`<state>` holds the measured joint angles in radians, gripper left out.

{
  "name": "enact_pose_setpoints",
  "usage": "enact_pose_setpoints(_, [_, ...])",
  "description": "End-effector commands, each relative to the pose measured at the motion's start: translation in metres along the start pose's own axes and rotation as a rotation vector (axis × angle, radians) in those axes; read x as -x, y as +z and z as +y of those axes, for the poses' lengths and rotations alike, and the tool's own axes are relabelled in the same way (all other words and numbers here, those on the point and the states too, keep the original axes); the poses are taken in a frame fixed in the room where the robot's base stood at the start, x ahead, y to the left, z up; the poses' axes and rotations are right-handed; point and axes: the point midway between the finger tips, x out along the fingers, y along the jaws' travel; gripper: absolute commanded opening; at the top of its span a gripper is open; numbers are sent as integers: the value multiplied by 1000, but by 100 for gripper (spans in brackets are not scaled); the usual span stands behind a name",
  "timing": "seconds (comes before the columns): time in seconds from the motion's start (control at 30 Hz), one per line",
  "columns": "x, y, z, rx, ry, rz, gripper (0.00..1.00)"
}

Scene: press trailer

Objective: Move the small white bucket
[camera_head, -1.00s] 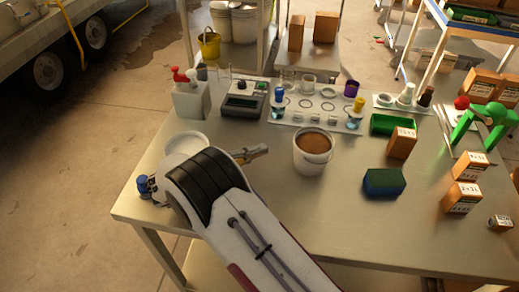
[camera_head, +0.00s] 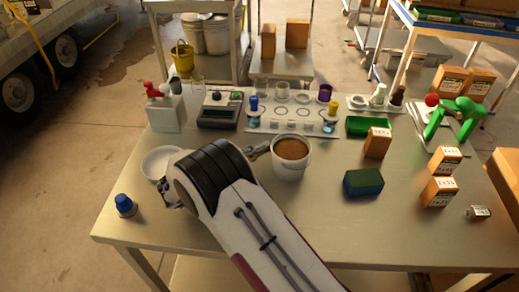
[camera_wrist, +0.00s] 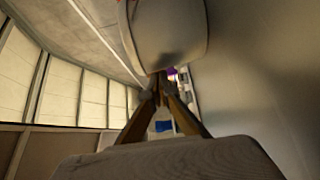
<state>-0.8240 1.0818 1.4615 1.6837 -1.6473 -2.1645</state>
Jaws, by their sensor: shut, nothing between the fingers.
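The small white bucket (camera_head: 289,168) stands upright on the metal table, with brown contents showing at its open top. My gripper (camera_head: 262,149) is low at the bucket's left side, its fingertips very close to the wall; I cannot tell whether they touch. In the wrist view the bucket's pale curved wall (camera_wrist: 170,38) fills the top centre. There my gripper's two fingers (camera_wrist: 160,84) converge just below the bucket, shut and holding nothing. The bucket is outside the fingers.
A white dish (camera_head: 153,164), partly hidden by my arm, and a blue-capped bottle (camera_head: 124,205) are at left. A bottle tray (camera_head: 309,129) stands behind the bucket. A blue-green block (camera_head: 363,182) and a brown box (camera_head: 377,143) stand to the right.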

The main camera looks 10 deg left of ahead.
Motion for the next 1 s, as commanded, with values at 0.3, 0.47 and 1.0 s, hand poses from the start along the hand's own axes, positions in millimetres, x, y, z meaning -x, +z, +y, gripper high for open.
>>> enact_pose_setpoints(0.3, [0, 2, 0, 1, 0, 0, 0])
enact_pose_setpoints(0.47, [-3, 11, 0, 3, 1, 0, 0])
enact_pose_setpoints(1.0, [-15, 59, 0, 2, 0, -1, 0])
